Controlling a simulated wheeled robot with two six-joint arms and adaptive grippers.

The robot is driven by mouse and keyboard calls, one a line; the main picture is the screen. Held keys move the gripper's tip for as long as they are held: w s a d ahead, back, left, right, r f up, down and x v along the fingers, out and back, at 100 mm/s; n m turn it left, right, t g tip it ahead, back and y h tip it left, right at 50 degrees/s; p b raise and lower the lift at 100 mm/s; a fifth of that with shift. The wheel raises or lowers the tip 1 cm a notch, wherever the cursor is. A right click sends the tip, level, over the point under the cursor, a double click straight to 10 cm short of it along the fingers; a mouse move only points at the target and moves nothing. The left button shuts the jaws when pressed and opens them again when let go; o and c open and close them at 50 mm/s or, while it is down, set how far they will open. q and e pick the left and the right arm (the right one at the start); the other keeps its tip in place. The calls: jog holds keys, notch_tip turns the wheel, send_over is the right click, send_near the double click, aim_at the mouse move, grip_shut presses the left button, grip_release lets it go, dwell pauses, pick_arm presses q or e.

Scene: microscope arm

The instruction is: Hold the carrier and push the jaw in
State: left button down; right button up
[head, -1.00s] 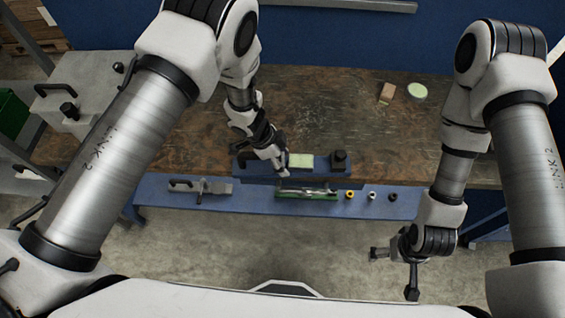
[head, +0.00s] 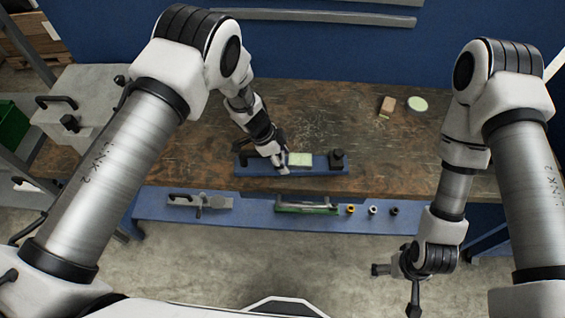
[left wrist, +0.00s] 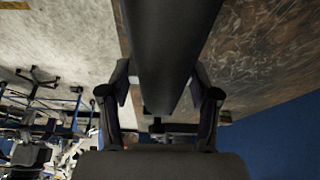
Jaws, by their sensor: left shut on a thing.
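A long blue carrier (head: 318,172) is over the workbench near its front edge. It bears a pale green block (head: 300,159) in the middle and a black knobbed part (head: 337,160) at its right end; I cannot tell which part is the jaw. My left gripper (head: 281,169) is shut on the carrier, just left of the green block. In the left wrist view a dark bar (left wrist: 170,45) fills the space between the fingers of that gripper (left wrist: 160,112) and hides much beyond. My right gripper (head: 396,288) is open and empty, in front of the bench at the right.
A blue lower shelf (head: 260,222) holds a grey clamp (head: 205,202), a green-based rail (head: 306,209) and several small rings. A tan block (head: 387,105) and a round pale-topped tin (head: 417,104) stand at the back right.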

pick_arm(q)
jog(key=shift+w+f+b, duration=0.25)
jog(key=shift+w+b, duration=0.3)
jog(key=shift+w, duration=0.35)
jog(key=w+b, duration=0.3)
jog(key=w+f+b, duration=0.1)
jog(key=b, duration=0.1)
jog(key=shift+w+a, duration=0.3)
jog(key=shift+w, duration=0.35)
jog(key=shift+r, duration=0.1)
jog(key=shift+f+b, duration=0.65)
jog(key=shift+b, duration=0.15)
jog(key=shift+s, duration=0.1)
dwell(0.4)
